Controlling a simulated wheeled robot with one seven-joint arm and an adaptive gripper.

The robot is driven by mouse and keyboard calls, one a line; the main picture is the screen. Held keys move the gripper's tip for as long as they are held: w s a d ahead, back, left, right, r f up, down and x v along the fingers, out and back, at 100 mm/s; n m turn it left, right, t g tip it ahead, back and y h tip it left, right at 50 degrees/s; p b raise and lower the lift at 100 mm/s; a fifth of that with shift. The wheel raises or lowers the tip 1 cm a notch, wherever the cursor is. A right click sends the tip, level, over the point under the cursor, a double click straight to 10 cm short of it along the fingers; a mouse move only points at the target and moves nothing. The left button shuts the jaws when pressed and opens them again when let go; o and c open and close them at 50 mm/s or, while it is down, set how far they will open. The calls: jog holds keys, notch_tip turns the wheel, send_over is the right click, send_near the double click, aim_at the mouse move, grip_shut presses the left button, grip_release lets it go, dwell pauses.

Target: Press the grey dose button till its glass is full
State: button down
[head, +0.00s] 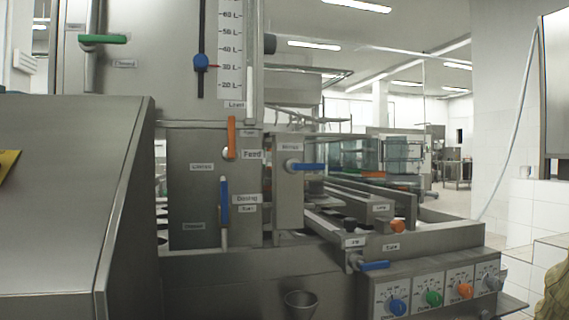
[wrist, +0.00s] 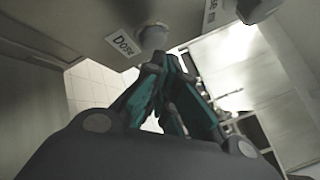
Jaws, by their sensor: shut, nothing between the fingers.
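The grey dose button (wrist: 153,36) is a round knob at the top of the wrist view, beside a white "Dose" label (wrist: 122,45). My gripper (wrist: 168,62) is shut and empty, its dark and teal fingers converging just below the button. The fingertips overlap or nearly meet the button's lower edge; I cannot tell whether they touch it. My gripper does not show in the head view.
The steel machine carries an orange lever (head: 232,137), blue levers (head: 224,202) and a row of coloured dials (head: 433,297). A second label (wrist: 209,14) and another round knob (wrist: 257,8) are right of the button in the wrist view.

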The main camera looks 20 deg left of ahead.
jog(key=shift+w+a, duration=0.15)
jog(key=shift+w, duration=0.05)
jog(key=shift+w+a, duration=0.2)
jog(key=shift+w, duration=0.05)
dwell(0.8)
jog(key=shift+s, duration=0.1)
jog(key=shift+s+d, duration=0.45)
jog(key=shift+s, duration=0.05)
jog(key=shift+d, duration=0.1)
jog(key=shift+s+d+p, duration=0.2)
jog(key=shift+s+d, duration=0.7)
jog(key=shift+s, duration=0.3)
jog(key=shift+s+d+p, duration=0.2)
jog(key=shift+s+d, duration=0.65)
jog(key=shift+s, duration=0.3)
dwell(0.9)
